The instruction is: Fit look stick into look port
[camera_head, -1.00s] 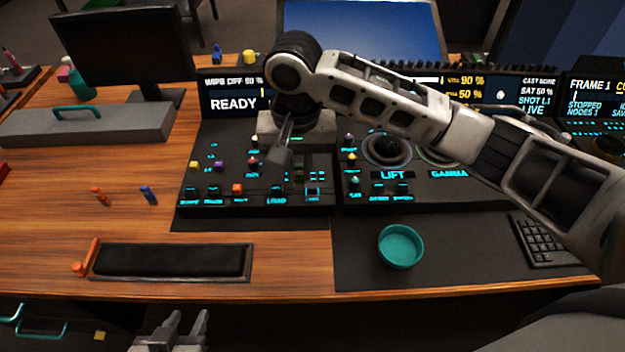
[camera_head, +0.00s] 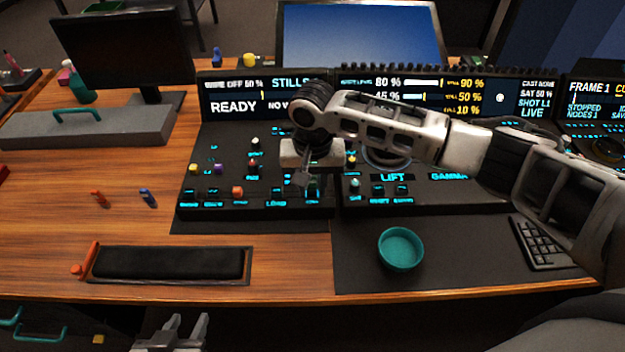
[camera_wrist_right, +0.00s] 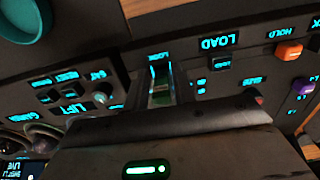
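My right gripper (camera_head: 303,180) is low over the control panel (camera_head: 225,145), at its lower right part. In the right wrist view its fingers (camera_wrist_right: 163,93) are close together around a small dark and green piece, which appears to be the look stick (camera_wrist_right: 160,94). The look port (camera_wrist_right: 160,72), outlined in cyan beside the LOOK label, lies right at the fingertips. The fingers partly hide it, and I cannot tell whether the stick is in it. My left gripper (camera_head: 185,330) is open and empty below the desk's front edge.
A teal bowl (camera_head: 401,248) stands on the dark mat at front. A keyboard (camera_head: 543,243) lies to its right. A black padded rest (camera_head: 170,263) lies at front left. Coloured knobs such as the orange one (camera_head: 237,191) stand on the panel near my right gripper.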

